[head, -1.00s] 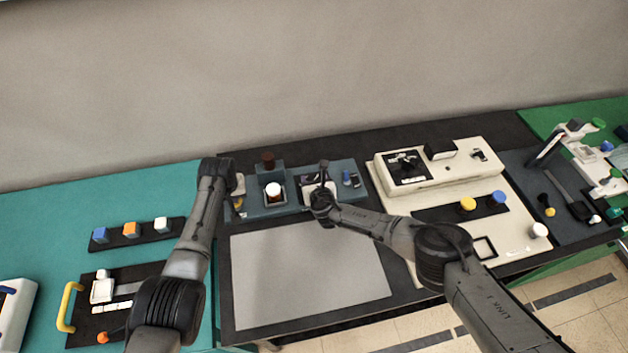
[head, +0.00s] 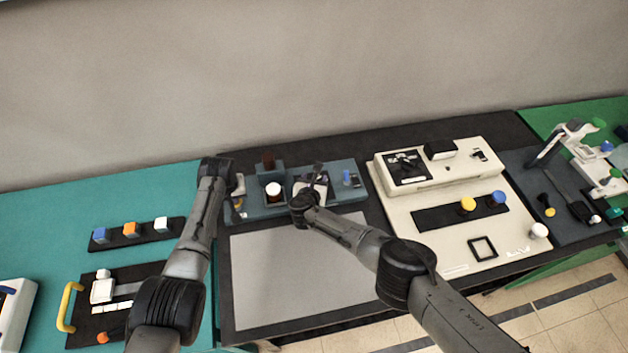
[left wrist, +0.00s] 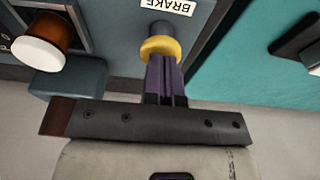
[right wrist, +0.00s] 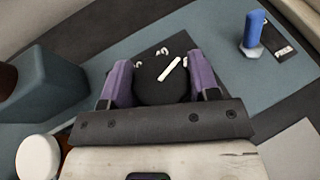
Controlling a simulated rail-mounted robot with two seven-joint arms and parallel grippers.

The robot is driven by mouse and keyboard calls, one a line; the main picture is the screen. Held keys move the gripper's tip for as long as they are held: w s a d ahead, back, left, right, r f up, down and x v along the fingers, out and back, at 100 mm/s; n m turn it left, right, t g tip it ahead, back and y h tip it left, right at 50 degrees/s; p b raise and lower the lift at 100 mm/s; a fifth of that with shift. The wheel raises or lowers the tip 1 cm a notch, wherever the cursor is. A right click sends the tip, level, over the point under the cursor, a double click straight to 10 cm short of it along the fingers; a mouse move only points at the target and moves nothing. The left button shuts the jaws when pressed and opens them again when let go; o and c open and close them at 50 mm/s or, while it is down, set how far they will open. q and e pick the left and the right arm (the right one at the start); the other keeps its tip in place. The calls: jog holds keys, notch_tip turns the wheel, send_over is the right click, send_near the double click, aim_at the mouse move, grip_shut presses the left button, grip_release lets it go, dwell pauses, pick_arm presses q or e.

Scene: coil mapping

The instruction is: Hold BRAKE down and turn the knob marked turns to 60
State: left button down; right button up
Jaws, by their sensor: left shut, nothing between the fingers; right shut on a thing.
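The yellow BRAKE button (left wrist: 160,48) is on the blue-grey panel below its BRAKE label (left wrist: 168,5). My left gripper (left wrist: 160,60) is shut and empty, its purple fingertips against the button; how far the button is down I cannot tell. In the head view that gripper is mostly hidden by my left arm. The black turns knob (right wrist: 160,88) has a white pointer bar slanting to the upper right in the right wrist view. My right gripper (right wrist: 160,85) is shut on the knob, one purple finger on each side. Scale digits show only in part, so the reading is unclear.
A white round knob (head: 273,189) stands between my grippers. A dark red-brown part on a block (head: 268,160) is behind it. A blue switch (right wrist: 255,28) is right of the turns knob. The grey mat (head: 290,270) in front is clear.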

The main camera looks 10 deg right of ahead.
jog(key=o, duration=0.9)
jog(key=shift+s, duration=0.15)
jog(key=shift+v, duration=5.85)
jog(key=shift+r, duration=0.1)
pick_arm(q)
notch_tip(320, 180, up, 8)
